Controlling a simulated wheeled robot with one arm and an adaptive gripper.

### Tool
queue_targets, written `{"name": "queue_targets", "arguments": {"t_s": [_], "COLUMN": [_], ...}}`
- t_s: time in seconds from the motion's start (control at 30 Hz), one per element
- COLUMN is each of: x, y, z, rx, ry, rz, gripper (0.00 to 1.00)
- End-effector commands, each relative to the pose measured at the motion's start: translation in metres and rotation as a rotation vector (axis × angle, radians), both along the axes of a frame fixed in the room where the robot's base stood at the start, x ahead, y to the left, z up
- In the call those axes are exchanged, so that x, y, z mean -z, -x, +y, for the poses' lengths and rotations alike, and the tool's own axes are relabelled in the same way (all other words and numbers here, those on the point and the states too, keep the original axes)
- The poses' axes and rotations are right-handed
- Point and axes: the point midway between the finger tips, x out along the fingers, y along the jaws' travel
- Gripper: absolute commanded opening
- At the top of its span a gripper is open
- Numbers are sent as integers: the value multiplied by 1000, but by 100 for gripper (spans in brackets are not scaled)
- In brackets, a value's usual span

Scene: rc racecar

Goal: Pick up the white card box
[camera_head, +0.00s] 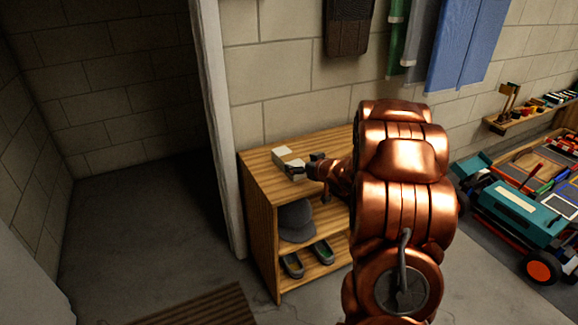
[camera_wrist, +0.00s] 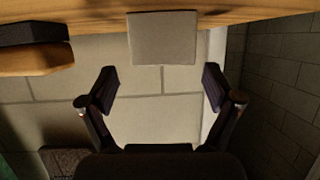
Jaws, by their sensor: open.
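The white card box (camera_head: 283,154) sits on top of the wooden shelf unit (camera_head: 258,165), near its left end. In the wrist view, which looks upside down, the box (camera_wrist: 162,38) shows as a pale block at the top centre. My gripper (camera_head: 303,168) is at the box's near right side in the head view. In the wrist view my gripper (camera_wrist: 160,82) has its two fingers spread wide with nothing between them. The box lies beyond the fingertips, roughly centred between them. Whether a finger touches it I cannot tell.
A grey cap (camera_head: 296,219) and a pair of shoes (camera_head: 307,260) are on the lower shelves. A dark item (camera_wrist: 34,33) lies on wood at the wrist view's left. A white post (camera_head: 218,130) stands left of the unit. A teal toy car (camera_head: 520,212) is at right.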

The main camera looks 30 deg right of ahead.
Motion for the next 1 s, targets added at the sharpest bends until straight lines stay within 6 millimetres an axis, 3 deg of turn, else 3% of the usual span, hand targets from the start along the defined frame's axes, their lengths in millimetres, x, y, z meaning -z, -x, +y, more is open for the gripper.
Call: {"name": "queue_targets", "arguments": {"t_s": [0.43,0.73,1.0], "x": [21,21,21], "y": [-43,-48,-48], "z": [4,4,4], "rx": [0,1,1], "ry": [1,-1,-1], "rz": [4,4,4], "gripper": [90,90,61]}}
